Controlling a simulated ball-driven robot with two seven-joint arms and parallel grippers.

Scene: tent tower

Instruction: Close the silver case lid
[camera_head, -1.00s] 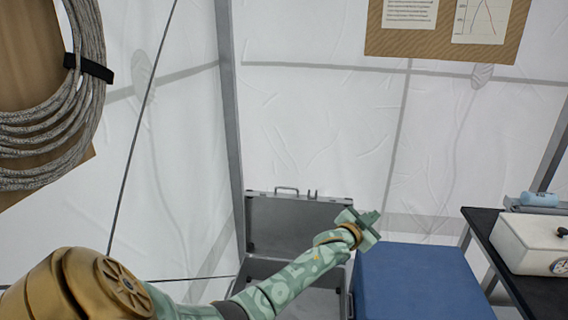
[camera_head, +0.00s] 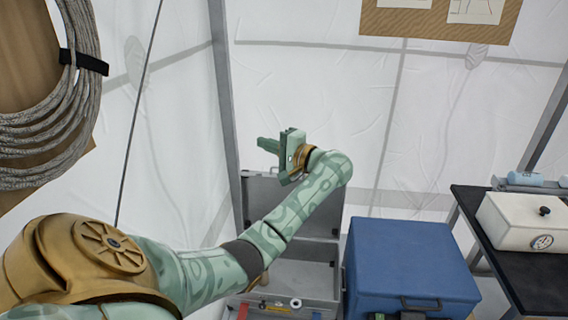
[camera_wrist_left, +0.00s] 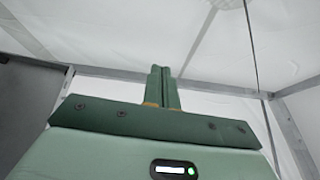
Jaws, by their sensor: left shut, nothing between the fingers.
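The silver case (camera_head: 299,279) stands open at the tent wall in the head view, its lid (camera_head: 318,208) raised upright at the back. My left arm crosses in front and hides part of the lid and the case's inside. My left gripper (camera_head: 268,146) is at the height of the lid's top edge or above it, pointing left, shut and empty. In the left wrist view its fingers (camera_wrist_left: 162,88) are together, with tent fabric behind them. A dark grey panel (camera_wrist_left: 28,100) at the left of that view may be the lid. My right gripper is not in view.
A blue box (camera_head: 411,262) stands just right of the case. Further right, a black table (camera_head: 482,205) holds a white box with a gauge (camera_head: 522,222). A coiled rope (camera_head: 45,150) hangs at the left. A grey tent pole (camera_head: 222,90) rises behind the case.

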